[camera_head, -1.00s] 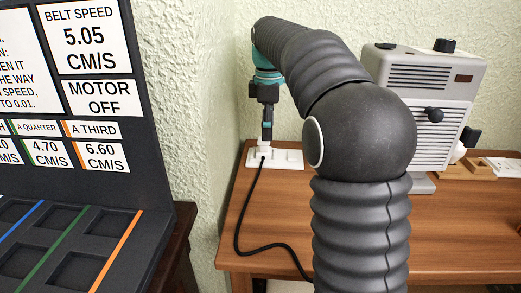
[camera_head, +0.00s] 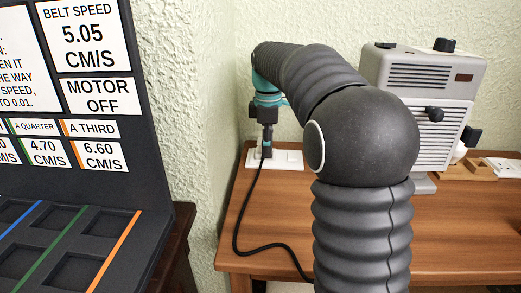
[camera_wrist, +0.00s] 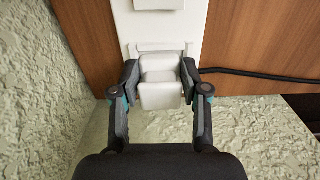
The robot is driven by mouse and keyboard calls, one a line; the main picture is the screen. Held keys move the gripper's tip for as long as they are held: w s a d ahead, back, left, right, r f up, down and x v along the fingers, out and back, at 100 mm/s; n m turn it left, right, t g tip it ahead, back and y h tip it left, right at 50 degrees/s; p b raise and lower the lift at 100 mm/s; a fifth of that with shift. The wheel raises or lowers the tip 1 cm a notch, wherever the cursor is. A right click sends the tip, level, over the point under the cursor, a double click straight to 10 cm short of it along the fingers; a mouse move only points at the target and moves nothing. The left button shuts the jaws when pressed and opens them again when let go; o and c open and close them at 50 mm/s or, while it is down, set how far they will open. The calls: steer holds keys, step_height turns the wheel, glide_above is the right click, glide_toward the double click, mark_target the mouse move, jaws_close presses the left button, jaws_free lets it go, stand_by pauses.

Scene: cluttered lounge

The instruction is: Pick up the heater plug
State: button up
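The white heater plug (camera_wrist: 160,92) sits at the white outlet strip (camera_head: 289,160) on the wooden table, against the wall. A black cord (camera_head: 237,217) runs from it across the table. My gripper (camera_head: 266,151) points down at the plug from above and hides most of it in the head view. In the wrist view my gripper (camera_wrist: 160,82) has one finger on each side of the plug, spread about its width. I cannot tell whether the fingers touch it. The strip also shows in the wrist view (camera_wrist: 128,20).
The grey heater (camera_head: 425,85) stands on the table (camera_head: 450,235) at the right. Wooden and white items (camera_head: 482,170) lie beyond it. A dark panel with labels and slots (camera_head: 158,150) fills the left. The textured wall (camera_head: 222,75) is close behind my gripper.

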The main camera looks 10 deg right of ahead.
steer(key=shift+c, duration=0.7)
step_height(320, 180, up, 14)
steer(key=p, duration=0.1)
stand_by(0.6)
stand_by(0.3)
